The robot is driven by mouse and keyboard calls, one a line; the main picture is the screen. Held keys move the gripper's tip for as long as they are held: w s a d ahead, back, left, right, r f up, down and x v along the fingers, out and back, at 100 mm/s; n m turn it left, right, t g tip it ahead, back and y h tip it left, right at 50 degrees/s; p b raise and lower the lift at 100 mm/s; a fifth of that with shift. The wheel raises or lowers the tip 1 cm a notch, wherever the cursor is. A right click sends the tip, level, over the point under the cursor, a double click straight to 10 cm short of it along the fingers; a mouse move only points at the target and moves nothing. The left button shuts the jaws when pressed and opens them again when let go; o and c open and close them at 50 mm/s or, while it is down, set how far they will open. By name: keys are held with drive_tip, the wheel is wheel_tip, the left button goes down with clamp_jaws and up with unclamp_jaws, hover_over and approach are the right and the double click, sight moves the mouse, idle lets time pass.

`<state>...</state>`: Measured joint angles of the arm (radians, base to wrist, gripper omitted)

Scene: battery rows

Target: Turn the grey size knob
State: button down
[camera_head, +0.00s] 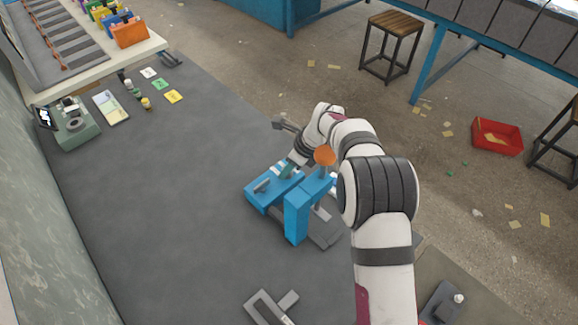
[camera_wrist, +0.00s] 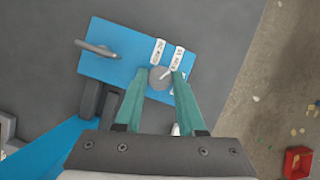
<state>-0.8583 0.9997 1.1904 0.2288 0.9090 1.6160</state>
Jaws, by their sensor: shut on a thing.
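The grey size knob (camera_wrist: 159,78) is a round dial with a white pointer mark, on a blue panel (camera_wrist: 120,50) with two white label strips beside it. In the wrist view my gripper (camera_wrist: 158,84) has its two green fingers on either side of the knob, shut on it. The pointer mark is angled up and to the right. In the head view my gripper (camera_head: 287,170) is at the blue machine (camera_head: 297,215), and the knob is hidden behind the fingers and arm. A grey lever (camera_wrist: 97,48) is on the panel's left.
An orange ball-topped handle (camera_head: 325,155) rises close to my arm. A grey bracket (camera_head: 270,306) lies at the front. A green-grey device (camera_head: 75,125) and several cards (camera_head: 173,97) lie at the back left. The mat left of the machine is clear.

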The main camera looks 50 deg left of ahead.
drive_tip(key=shift+n, duration=0.3)
drive_tip(key=n, duration=0.2)
drive_tip(key=n+g, duration=0.1)
drive_tip(key=shift+w+n+g+h, duration=0.1)
drive_tip(key=shift+n+g+h, duration=0.2)
drive_tip(key=shift+n+h, duration=0.1)
drive_tip(key=n+g+h, duration=0.1)
drive_tip(key=n, duration=0.3)
drive_tip(key=shift+a, duration=0.1)
drive_tip(key=shift+n, duration=0.3)
drive_tip(key=c, duration=0.5)
unclamp_jaws()
